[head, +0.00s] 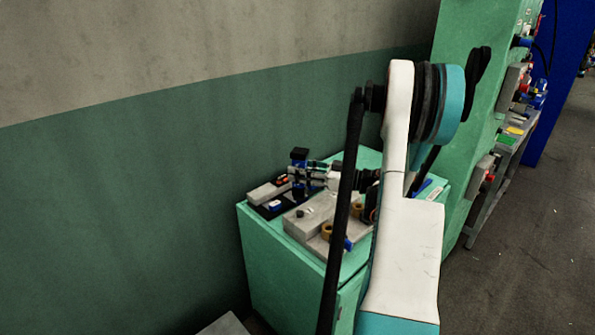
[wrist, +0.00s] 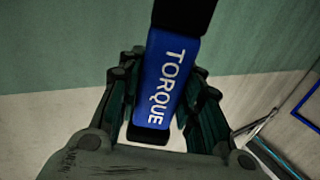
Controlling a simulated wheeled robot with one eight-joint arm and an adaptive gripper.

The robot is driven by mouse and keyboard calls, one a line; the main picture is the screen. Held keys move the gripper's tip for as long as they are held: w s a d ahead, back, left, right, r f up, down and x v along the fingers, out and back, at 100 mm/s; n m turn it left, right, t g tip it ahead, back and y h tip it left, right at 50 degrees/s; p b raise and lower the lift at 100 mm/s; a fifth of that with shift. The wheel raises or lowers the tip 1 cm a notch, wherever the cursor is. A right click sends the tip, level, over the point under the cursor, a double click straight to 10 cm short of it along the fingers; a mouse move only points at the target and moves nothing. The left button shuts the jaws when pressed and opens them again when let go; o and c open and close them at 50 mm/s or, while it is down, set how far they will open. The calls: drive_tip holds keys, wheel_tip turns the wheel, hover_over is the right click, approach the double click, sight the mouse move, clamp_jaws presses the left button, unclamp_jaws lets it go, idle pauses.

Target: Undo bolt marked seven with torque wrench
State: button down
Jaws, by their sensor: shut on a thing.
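My gripper (wrist: 160,120) is shut on the torque wrench (wrist: 166,75), a blue body with white TORQUE lettering and black ends, between its dark fingers in the wrist view. In the head view my gripper (head: 306,175) is over the far left part of the green cabinet top, holding the upright wrench (head: 299,154) by its upper part. The wrench's lower end is hard to make out against the dark plate. No bolt marked seven can be read in either view.
The green cabinet (head: 285,255) carries a grey stepped block (head: 308,215), a dark plate with a small blue item (head: 276,206), and brass-coloured round parts (head: 326,231). A green wall stands behind. A taller green machine (head: 455,130) rises at right, beside open floor (head: 520,240).

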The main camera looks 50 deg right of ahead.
sight(306, 189)
idle(0.3)
drive_tip(key=shift+f+b, duration=2.6)
drive_tip(key=shift+f, duration=0.15)
drive_tip(key=shift+s+f+b, duration=0.1)
drive_tip(key=shift+f+b, duration=0.75)
drive_tip(key=shift+f, duration=0.1)
idle(0.4)
drive_tip(key=shift+r+b, duration=0.4)
drive_tip(key=shift+b, duration=0.05)
idle(2.2)
drive_tip(key=shift+r, duration=0.1)
drive_tip(key=shift+r+p, duration=1.75)
drive_tip(key=shift+r, duration=1.25)
